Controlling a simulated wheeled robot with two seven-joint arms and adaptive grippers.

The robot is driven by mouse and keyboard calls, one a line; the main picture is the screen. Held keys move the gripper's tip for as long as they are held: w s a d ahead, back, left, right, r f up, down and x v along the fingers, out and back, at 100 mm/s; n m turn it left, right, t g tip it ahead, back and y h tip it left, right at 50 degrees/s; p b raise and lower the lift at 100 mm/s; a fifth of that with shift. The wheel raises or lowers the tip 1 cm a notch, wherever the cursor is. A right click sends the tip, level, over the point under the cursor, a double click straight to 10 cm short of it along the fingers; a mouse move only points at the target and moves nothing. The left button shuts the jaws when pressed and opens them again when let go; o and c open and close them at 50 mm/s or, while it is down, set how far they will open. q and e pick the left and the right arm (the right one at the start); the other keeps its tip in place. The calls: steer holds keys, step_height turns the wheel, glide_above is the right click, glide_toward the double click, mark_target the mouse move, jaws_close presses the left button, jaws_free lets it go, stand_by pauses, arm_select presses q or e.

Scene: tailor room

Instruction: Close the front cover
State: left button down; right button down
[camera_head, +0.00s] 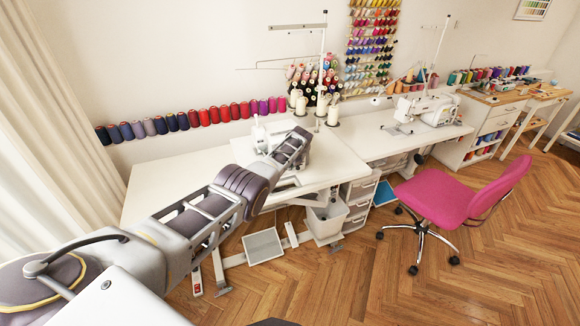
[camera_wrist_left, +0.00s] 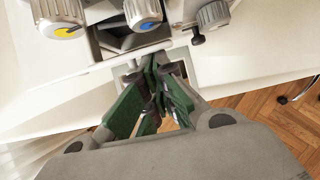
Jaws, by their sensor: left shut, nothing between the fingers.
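A white overlock sewing machine (camera_head: 260,134) stands on the white table, partly hidden behind my left arm. In the left wrist view its front shows large grey knobs, one with a yellow mark (camera_wrist_left: 62,15) and one with a blue mark (camera_wrist_left: 144,14). Pale machine parts lie just below the knobs. I cannot clearly make out the front cover or how far it stands open. My left gripper (camera_wrist_left: 163,82) has green fingers drawn together, empty, pointing at the machine front below the knobs. I cannot tell whether the fingertips touch it. My right gripper is not in view.
The white table (camera_head: 165,175) holds the machine, with cone threads (camera_head: 321,106) behind it. A drawer unit (camera_head: 357,198) and a pink chair (camera_head: 450,195) stand to the right. A foot pedal (camera_head: 263,246) lies below. The table's left part is clear.

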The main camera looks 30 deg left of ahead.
arm_select(q)
steer(key=shift+w+a+r, duration=0.15)
steer(key=shift+w+a, duration=0.05)
steer(key=shift+a, duration=0.1)
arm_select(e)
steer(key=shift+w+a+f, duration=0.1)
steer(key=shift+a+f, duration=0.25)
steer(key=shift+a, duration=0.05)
arm_select(q)
steer(key=shift+w+a+r+b, duration=0.15)
steer(key=shift+w+b, duration=0.05)
steer(key=shift+b, duration=0.25)
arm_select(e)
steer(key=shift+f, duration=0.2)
arm_select(q)
steer(key=shift+w+a+r, duration=0.1)
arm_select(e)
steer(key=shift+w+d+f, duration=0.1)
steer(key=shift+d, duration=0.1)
arm_select(q)
steer(key=shift+r, duration=0.1)
